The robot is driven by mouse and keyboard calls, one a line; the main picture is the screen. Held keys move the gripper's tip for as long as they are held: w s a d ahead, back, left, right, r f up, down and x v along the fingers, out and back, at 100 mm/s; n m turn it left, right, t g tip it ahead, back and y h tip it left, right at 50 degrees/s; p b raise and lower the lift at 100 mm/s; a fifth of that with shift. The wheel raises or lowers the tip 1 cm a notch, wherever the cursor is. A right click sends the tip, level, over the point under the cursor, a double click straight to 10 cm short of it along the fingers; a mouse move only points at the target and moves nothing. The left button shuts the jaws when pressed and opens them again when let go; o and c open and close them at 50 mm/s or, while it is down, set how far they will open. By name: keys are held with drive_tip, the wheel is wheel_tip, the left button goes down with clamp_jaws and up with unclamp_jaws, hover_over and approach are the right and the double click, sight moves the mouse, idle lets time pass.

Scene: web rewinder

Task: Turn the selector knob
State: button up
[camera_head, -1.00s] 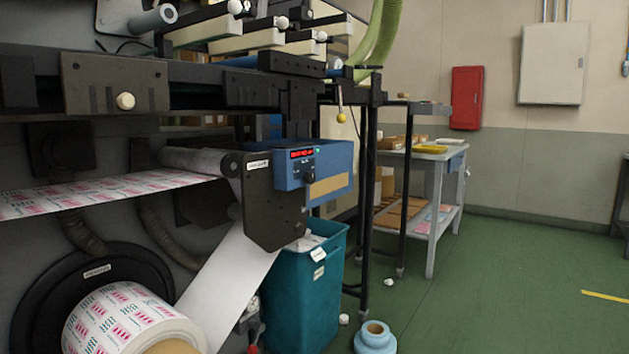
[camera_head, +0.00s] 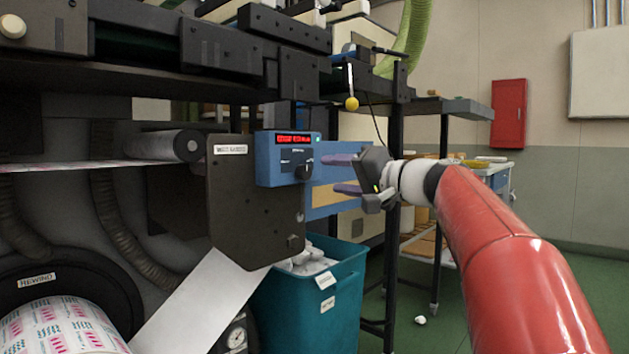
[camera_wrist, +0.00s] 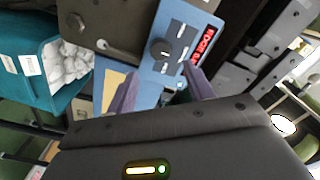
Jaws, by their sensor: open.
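The selector knob (camera_head: 303,171) is a small black knob on the blue control box (camera_head: 268,175), below a red lit display (camera_head: 293,139). In the wrist view the knob (camera_wrist: 160,50) shows ahead of the fingers, with the display (camera_wrist: 205,45) beside it. My gripper (camera_head: 341,174) is open, its two purple fingers apart and pointing left at the box. The fingertips are a short way to the right of the knob and nothing is between them. In the wrist view my gripper (camera_wrist: 160,90) shows its fingers on both sides below the knob. Which way the knob points is too small to tell.
A dark plate (camera_head: 245,215) stands left of the box. A teal bin (camera_head: 310,300) with white scraps stands below. A yellow-ended lever (camera_head: 351,103) hangs above my gripper. A printed roll (camera_head: 60,328) is at lower left.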

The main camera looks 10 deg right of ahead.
sight(307, 173)
drive_tip(key=p+x, duration=0.1)
drive_tip(key=x, duration=0.6)
drive_tip(key=shift+s+a, duration=0.1)
drive_tip(key=shift+s, duration=0.05)
drive_tip(key=c, duration=1)
drive_tip(key=shift+o, duration=0.2)
drive_tip(key=m+p, duration=0.1)
drive_tip(key=m, duration=0.3)
drive_tip(key=shift+m, duration=0.3)
drive_tip(key=shift+m+p, duration=1.15)
drive_tip(key=shift+m, duration=1.05)
drive_tip(key=shift+f, duration=0.1)
